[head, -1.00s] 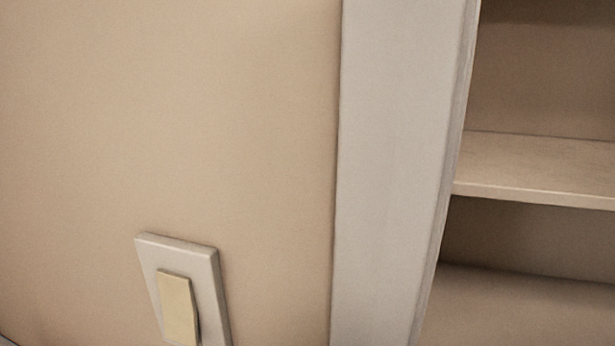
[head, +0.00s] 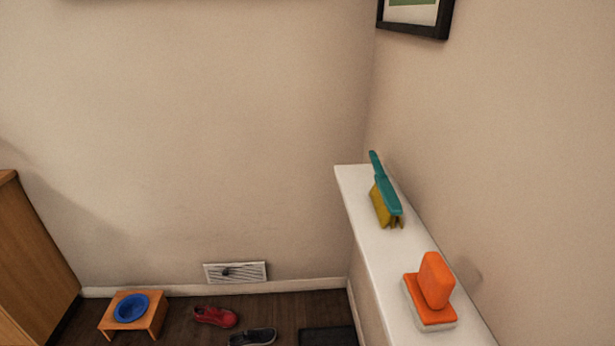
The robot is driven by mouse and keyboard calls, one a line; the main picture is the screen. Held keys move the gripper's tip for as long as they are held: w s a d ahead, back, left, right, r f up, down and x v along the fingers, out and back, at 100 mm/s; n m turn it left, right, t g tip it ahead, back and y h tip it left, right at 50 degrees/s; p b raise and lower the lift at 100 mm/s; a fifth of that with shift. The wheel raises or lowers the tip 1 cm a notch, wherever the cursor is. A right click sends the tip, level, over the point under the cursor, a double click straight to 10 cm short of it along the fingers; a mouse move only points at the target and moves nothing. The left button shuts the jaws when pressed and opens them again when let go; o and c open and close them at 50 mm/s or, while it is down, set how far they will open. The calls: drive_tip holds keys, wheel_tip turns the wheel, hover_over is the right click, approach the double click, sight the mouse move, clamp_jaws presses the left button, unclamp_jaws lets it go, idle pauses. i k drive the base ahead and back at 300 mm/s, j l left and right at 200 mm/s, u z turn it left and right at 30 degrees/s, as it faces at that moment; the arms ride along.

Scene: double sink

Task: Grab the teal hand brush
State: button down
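The teal hand brush (head: 384,186) stands on a narrow white ledge (head: 352,178) along the right wall in the head view. Its teal handle points up and away, and its yellow bristles rest on the ledge top. The brush is near the far end of the ledge, close to the wall. My gripper is not in view.
An orange block-shaped thing with a pale base (head: 434,290) sits nearer on the ledge. On the dark floor are a small wooden stand with a blue bowl (head: 131,308), a red shoe (head: 215,317), a dark shoe (head: 252,337) and a dark mat (head: 328,336). A wooden cabinet (head: 35,255) stands left.

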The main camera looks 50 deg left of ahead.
sight(392, 202)
drive_tip(key=u, duration=1.1)
drive_tip(key=i+j+z, duration=0.1)
drive_tip(key=j, duration=0.25)
drive_tip(key=i+j+z, duration=0.1)
drive_tip(key=i+j, duration=0.15)
drive_tip(key=i+j+z, duration=0.1)
drive_tip(key=j, duration=0.35)
drive_tip(key=i+j+z, duration=0.1)
drive_tip(key=j, duration=0.3)
drive_tip(key=i+j+z, duration=0.1)
drive_tip(key=i+j, duration=0.15)
drive_tip(key=j, duration=0.15)
drive_tip(key=i+j+z, duration=0.1)
drive_tip(key=j, duration=0.3)
